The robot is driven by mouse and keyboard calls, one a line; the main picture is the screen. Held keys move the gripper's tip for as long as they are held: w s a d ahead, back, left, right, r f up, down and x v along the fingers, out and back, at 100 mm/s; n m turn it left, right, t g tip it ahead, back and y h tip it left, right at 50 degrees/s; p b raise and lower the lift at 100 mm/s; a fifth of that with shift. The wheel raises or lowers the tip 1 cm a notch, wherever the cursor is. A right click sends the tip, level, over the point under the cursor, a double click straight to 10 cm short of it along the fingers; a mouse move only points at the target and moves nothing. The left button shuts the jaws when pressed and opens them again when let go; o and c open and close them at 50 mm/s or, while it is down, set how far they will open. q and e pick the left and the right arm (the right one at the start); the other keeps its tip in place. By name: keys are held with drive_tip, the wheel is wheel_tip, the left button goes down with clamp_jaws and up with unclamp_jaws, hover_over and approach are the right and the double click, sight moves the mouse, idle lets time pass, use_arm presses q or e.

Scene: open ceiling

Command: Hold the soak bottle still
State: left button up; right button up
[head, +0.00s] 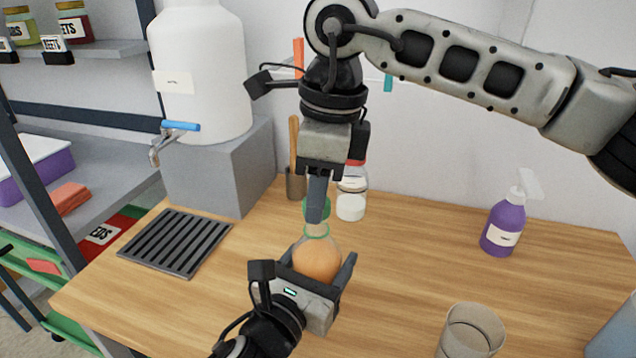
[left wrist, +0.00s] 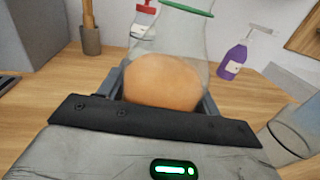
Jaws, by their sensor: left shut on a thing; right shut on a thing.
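The soak bottle (head: 318,262) is clear, with an orange-tan filling and a green ring at its neck. It stands upright on the wooden table. My left gripper (head: 319,256) comes in low from the front and is shut around its body, one finger on each side. In the left wrist view the bottle (left wrist: 163,82) sits between the fingers, its top cut off by the frame edge. My right gripper (head: 317,212) points down from above, shut on the green cap (head: 308,208) over the bottle's neck. The fingers partly hide the cap; whether it touches the neck is unclear.
Behind stand a red-topped jar (head: 351,195) and a utensil holder (head: 296,184). A purple pump bottle (head: 502,228) and a clear cup (head: 472,330) are right, with bare table between.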

drive_tip(key=shift+f, duration=0.45)
drive_tip(key=shift+f, duration=0.6)
